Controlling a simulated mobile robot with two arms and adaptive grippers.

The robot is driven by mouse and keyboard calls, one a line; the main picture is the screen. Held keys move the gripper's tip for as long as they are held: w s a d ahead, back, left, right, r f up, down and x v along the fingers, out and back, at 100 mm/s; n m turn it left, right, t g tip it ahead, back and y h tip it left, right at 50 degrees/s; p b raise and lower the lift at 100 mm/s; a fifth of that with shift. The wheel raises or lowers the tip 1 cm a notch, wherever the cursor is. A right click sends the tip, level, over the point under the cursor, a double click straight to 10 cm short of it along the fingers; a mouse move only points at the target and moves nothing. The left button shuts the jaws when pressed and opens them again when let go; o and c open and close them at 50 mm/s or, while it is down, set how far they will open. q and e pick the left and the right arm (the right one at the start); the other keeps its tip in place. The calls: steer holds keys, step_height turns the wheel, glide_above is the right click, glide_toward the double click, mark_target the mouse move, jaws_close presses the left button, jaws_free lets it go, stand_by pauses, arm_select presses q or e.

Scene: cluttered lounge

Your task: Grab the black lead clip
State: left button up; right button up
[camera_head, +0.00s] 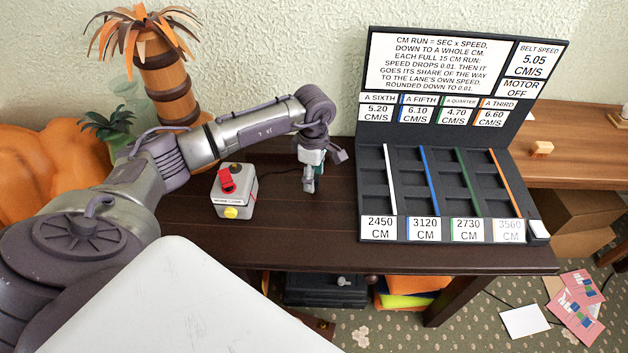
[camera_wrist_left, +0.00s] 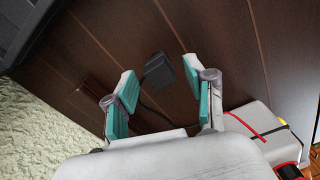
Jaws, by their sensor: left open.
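The black lead clip (camera_wrist_left: 159,71) is a small dark block in the left wrist view, with a thin black lead trailing from it towards the bottom. It appears on or just above the dark wooden table. My left gripper (camera_head: 309,186) points down over the table, between the box and the black panel. Its teal-padded fingers are open in the left wrist view, and the clip shows in the gap near the fingertips. Whether it is between the tips or below them I cannot tell. In the head view I cannot make out the clip near my gripper.
A grey box (camera_head: 236,206) with a red top part and yellow knob stands left of my gripper. A black panel (camera_head: 448,75) with signs and a four-lane tray stands right. The wall is close behind. Table (camera_head: 290,238) is bare in front of my gripper.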

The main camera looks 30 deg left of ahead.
arm_select(q)
steer(key=shift+f, duration=1.5)
steer(key=c, duration=1)
steer(key=shift+o, duration=0.2)
steer(key=shift+r, duration=0.1)
